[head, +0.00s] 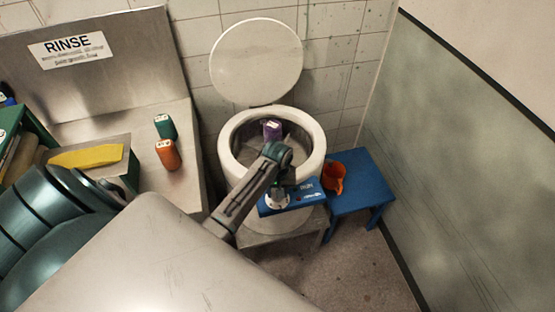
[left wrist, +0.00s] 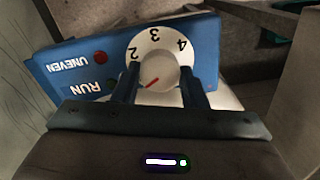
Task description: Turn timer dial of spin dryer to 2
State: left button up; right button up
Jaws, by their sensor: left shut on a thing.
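The spin dryer (head: 313,145) is a white round tub with its lid (head: 257,60) open against the tiled wall. Its blue control panel (head: 308,193) is on the front. In the left wrist view the panel (left wrist: 70,66) carries a white timer dial (left wrist: 156,38) with 2, 3 and 4 showing. The knob's red pointer (left wrist: 152,84) points down-left, below the 2; part of the scale is hidden. My left gripper (left wrist: 162,78) has its two fingers on either side of the knob and is shut on it. It also shows in the head view (head: 277,195). My right gripper is not in view.
A purple item (head: 272,130) is inside the tub. An orange mug (head: 333,178) stands on a blue stool (head: 362,180) to the right. Orange (head: 168,155) and green (head: 165,127) bottles stand on the steel counter at left. A red light (left wrist: 100,57) labelled UNEVEN is beside the dial.

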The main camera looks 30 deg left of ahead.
pick_arm(q)
jog(key=m, duration=1.1)
jog(key=shift+m, duration=0.5)
jog(key=o, duration=1)
jog(key=shift+c, duration=0.2)
jog(key=shift+r, duration=0.55)
notch_tip(320, 180, up, 7)
jog(key=shift+f+b, duration=0.2)
jog(key=shift+b, duration=1.05)
jog(key=shift+r+p, duration=0.4)
jog(key=shift+r, duration=1.25)
